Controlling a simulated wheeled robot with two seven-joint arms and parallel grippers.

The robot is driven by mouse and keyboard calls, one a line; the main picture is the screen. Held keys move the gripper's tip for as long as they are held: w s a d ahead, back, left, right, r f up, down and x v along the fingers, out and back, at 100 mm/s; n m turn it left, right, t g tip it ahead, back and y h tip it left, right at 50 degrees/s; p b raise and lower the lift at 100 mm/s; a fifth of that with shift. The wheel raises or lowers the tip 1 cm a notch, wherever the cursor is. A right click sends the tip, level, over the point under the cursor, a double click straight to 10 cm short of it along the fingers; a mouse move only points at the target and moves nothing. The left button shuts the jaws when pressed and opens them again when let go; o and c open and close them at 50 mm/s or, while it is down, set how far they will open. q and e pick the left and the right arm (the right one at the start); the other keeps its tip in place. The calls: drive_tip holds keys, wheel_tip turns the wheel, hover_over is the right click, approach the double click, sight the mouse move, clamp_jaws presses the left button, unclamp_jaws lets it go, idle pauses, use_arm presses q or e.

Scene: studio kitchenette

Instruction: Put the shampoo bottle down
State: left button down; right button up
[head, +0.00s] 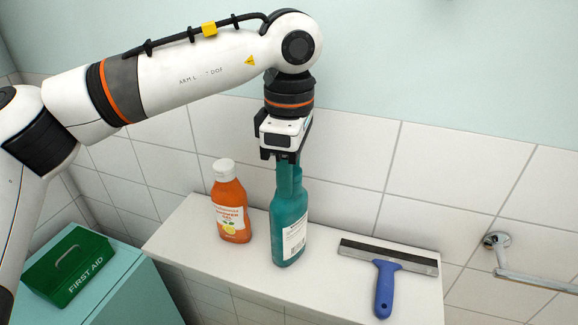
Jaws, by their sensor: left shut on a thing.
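The teal shampoo bottle (290,225) is upright over the middle of the white ledge (330,290), with a white label on its right side. My left gripper (288,160) points down from above and is shut on the bottle's top. The fingers partly hide the top of the bottle. The bottle's base looks at or very close to the ledge surface; I cannot tell whether it touches. My right gripper is not in view.
An orange bottle with a white cap (231,205) stands left of the shampoo bottle. A blue-handled squeegee (385,280) lies to the right. A green first aid box (68,265) sits on a teal cabinet (125,295) at lower left. A metal rail (535,282) is at right.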

use_arm(q)
drive_tip(key=shift+f, duration=0.2)
drive_tip(key=c, duration=0.9)
unclamp_jaws()
drive_tip(key=shift+r, duration=0.1)
